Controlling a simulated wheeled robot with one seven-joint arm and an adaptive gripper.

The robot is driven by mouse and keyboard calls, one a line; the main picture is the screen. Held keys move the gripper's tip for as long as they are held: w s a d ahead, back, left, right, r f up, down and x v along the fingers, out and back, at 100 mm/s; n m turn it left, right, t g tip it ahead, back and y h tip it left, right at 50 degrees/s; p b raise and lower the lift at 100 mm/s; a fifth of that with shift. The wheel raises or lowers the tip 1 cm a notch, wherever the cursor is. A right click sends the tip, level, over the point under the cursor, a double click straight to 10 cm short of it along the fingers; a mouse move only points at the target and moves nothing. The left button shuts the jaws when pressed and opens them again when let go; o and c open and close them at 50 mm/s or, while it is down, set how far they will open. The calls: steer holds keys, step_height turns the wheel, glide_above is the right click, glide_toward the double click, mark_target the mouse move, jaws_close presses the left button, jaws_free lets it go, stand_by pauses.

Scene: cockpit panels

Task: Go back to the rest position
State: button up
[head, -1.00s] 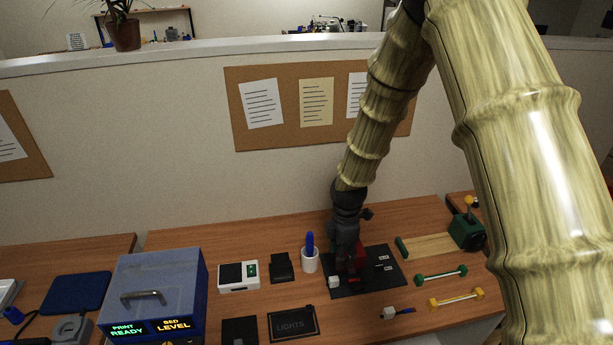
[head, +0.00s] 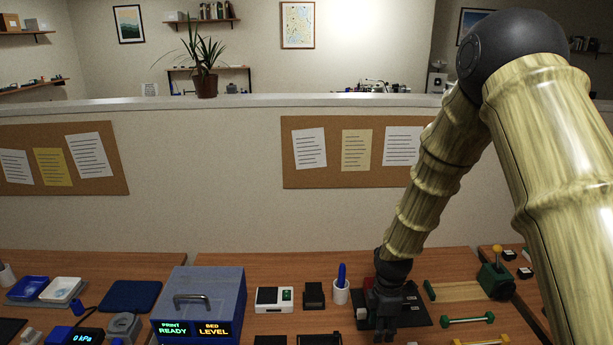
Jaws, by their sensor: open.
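My gripper (head: 383,325) hangs at the end of my bamboo-patterned arm, fingers pointing down, in the lower right middle of the head view. It is open, and no object shows between its fingers. Something red shows partly behind the gripper. Whether the gripper touches anything below cannot be told.
Left of the gripper stand a white cup with a blue item (head: 341,290), a white box (head: 273,299) and a blue case with a handle (head: 206,299). Right are a green device (head: 495,281) and a green-ended bar (head: 467,320). A partition wall (head: 230,150) rises behind.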

steer(key=s+f+m, duration=0.1)
steer(key=f, duration=0.1)
steer(key=s+f, duration=0.1)
steer(key=f, duration=0.2)
steer(key=s+f+m+b, duration=0.1)
steer(key=s+f, duration=0.1)
steer(key=shift+s+a+f+m, duration=0.1)
steer(key=shift+a+f+m, duration=0.1)
steer(key=shift+m, duration=0.1)
steer(key=s+d+f+m+b, duration=0.1)
steer(key=s+f+m, duration=0.4)
steer(key=s, duration=0.5)
steer(key=s+d+f+m+b, duration=0.1)
steer(key=s+f+m+b, duration=0.2)
steer(key=s+f+m, duration=0.3)
steer(key=s+d+f+m+b, duration=0.1)
steer(key=s+f+m+b, duration=0.1)
steer(key=s+f+m, duration=0.3)
steer(key=s+f, duration=0.4)
steer(key=s, duration=0.7)
steer(key=shift+d, duration=0.2)
steer(key=shift+f, duration=0.15)
